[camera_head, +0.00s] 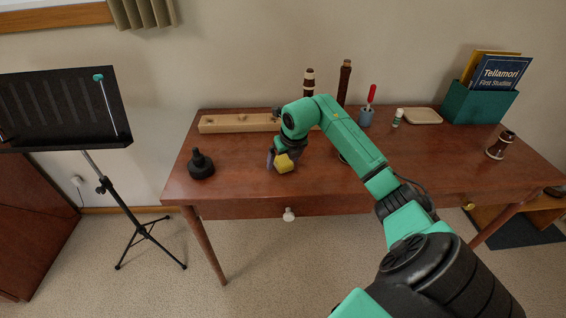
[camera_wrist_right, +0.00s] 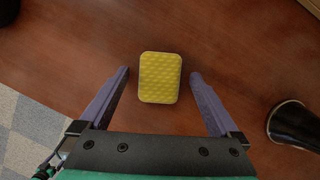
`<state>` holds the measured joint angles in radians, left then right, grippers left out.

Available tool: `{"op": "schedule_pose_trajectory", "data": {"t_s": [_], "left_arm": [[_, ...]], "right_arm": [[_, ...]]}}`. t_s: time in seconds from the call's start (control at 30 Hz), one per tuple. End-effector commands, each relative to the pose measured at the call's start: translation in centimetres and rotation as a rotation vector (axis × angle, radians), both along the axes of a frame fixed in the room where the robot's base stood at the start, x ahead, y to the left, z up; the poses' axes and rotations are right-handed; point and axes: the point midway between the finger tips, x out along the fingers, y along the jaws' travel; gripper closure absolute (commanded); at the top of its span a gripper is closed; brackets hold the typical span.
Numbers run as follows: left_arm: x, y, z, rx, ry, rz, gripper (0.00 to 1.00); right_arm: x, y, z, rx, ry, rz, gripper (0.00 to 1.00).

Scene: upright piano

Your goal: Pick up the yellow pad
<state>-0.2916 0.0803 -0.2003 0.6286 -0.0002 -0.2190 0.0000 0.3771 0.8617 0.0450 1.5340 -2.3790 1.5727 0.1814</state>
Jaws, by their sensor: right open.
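The yellow pad (camera_head: 284,163) is a small rounded rectangle with a bumpy top, near the front edge of the wooden table. In the right wrist view the yellow pad (camera_wrist_right: 160,78) lies between and slightly ahead of the two purple fingertips. My right gripper (camera_head: 278,160) is over the pad, pointing down, and partly hides behind its own arm. In its wrist view my right gripper (camera_wrist_right: 159,75) is open, with a gap on both sides of the pad. My left gripper is not in view.
A black bell-shaped piece (camera_head: 201,166) stands left of the pad. A long wooden holder (camera_head: 235,123), a cup with a red-handled tool (camera_head: 366,117) and a teal book box (camera_head: 480,105) are along the back. A dark cylinder (camera_wrist_right: 293,124) is right of the gripper.

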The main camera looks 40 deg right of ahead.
Motion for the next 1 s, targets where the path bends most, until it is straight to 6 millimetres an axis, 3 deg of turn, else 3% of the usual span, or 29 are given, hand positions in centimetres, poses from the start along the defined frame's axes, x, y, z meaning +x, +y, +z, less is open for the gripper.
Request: {"op": "schedule_pose_trajectory", "data": {"t_s": [0.13,0.17,0.37,0.4,0.77,0.87,1.0], "left_arm": [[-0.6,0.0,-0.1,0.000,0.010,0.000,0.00],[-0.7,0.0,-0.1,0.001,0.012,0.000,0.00],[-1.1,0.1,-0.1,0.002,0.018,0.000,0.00],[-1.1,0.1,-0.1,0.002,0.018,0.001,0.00],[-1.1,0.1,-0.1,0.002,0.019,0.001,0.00],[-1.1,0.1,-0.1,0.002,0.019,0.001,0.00],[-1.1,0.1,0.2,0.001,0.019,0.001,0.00]], "right_arm": [[0.0,0.0,0.0,-0.001,-0.001,0.000,0.03],[0.0,0.0,0.0,0.000,-0.001,0.000,0.10],[0.0,0.0,0.0,0.000,-0.001,0.000,0.87],[0.0,0.0,0.1,0.000,-0.001,0.000,0.91],[0.1,-0.1,1.1,-0.002,-0.003,0.000,0.92],[0.1,-0.1,2.9,-0.002,-0.005,-0.001,0.92],[0.2,-0.2,7.7,-0.004,-0.010,-0.002,0.92]]}}
